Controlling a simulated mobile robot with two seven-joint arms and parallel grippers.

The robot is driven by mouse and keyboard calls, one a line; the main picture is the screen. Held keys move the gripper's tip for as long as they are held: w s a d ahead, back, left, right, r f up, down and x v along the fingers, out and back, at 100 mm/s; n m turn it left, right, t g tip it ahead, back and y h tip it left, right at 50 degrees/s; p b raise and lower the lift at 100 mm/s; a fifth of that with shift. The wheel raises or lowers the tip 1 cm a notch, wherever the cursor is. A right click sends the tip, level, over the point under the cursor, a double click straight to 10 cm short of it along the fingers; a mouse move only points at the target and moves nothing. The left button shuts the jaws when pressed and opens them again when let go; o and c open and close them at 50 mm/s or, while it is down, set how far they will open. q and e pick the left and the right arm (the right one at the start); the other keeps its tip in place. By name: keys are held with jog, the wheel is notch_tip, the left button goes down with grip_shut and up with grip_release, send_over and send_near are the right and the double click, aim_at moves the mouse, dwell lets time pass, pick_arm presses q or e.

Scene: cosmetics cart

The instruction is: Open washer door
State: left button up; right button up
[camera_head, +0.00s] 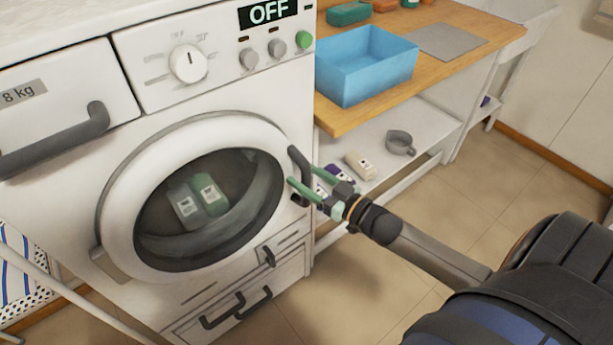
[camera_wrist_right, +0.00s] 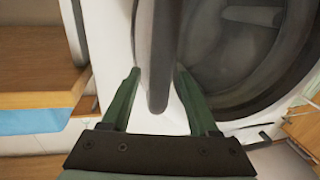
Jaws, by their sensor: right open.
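The washer (camera_head: 235,90) is white, and its round door (camera_head: 150,185) is closed. Two bottles (camera_head: 200,200) show behind the door glass. A dark curved door handle (camera_head: 300,172) stands on the right side of the door. My right gripper (camera_head: 305,180) is at this handle, with its green fingers open. In the right wrist view the handle (camera_wrist_right: 158,60) runs between the two fingers (camera_wrist_right: 155,98), with gaps visible beside it. I cannot tell whether a finger touches it. My left gripper is not in view.
A wooden table (camera_head: 440,75) with a blue bin (camera_head: 365,65) stands right of the washer. Its lower shelf holds a grey cup (camera_head: 400,143) and several bottles near my right gripper. The washer display (camera_head: 268,12) reads OFF. Tiled floor (camera_head: 440,215) is clear in front of the table.

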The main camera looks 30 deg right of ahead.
grip_shut()
dwell(0.3)
dwell(1.0)
